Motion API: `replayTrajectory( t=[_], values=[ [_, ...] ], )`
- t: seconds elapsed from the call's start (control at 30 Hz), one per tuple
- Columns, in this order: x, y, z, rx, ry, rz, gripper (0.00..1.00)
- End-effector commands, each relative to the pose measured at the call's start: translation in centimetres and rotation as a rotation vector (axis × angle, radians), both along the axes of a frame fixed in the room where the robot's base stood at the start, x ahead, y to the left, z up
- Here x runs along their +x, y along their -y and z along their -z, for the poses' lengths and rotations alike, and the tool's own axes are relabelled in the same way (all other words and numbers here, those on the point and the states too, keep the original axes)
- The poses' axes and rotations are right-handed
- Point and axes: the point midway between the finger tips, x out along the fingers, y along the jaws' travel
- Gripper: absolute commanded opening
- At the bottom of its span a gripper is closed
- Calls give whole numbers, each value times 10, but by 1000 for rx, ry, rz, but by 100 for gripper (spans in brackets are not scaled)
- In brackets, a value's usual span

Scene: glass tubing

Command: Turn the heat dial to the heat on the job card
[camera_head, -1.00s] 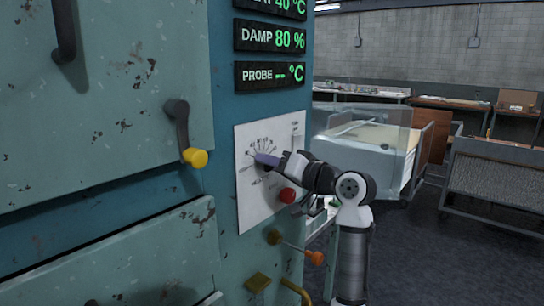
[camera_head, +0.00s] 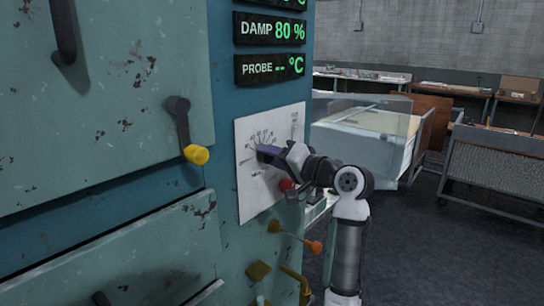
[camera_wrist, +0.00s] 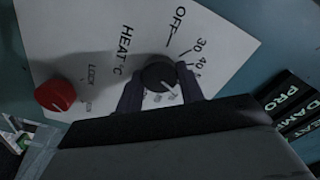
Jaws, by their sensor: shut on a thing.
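The heat dial (camera_wrist: 158,73) is a dark round knob on a white panel (camera_wrist: 75,40) lettered "HEAT °C". OFF, 30 and 40 show on its scale; the further marks are partly covered by my gripper. My gripper (camera_wrist: 160,87) is shut on the dial, with one dark finger on each side of it. In the head view, my gripper (camera_head: 267,152) reaches the panel from the right and hides the dial. I cannot make out which mark the dial points to. The heat readout (camera_head: 290,3) is mostly cut off at the top. I see no job card.
A red knob (camera_wrist: 55,95) marked LOCK sits on the same panel. The damp readout (camera_head: 270,31) shows 80 % and the probe readout (camera_head: 269,67) shows dashes. A yellow-tipped handle (camera_head: 195,154) and orange-ended lever (camera_head: 313,247) stick out nearby.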

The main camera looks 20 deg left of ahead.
Motion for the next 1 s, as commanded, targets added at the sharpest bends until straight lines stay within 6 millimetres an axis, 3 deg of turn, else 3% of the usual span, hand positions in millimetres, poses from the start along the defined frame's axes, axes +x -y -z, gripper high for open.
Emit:
replayTrajectory(
  t=[0.03,0.07,0.2,0.57,0.73,1.0],
  values=[
    [0,1,0,1,0,2,15],
    [0,1,0,1,0,2,41],
    [0,1,0,1,1,2,59],
    [-1,5,1,1,1,2,59],
    [-10,29,3,1,4,5,59],
    [-31,89,3,1,3,6,59]
  ],
)
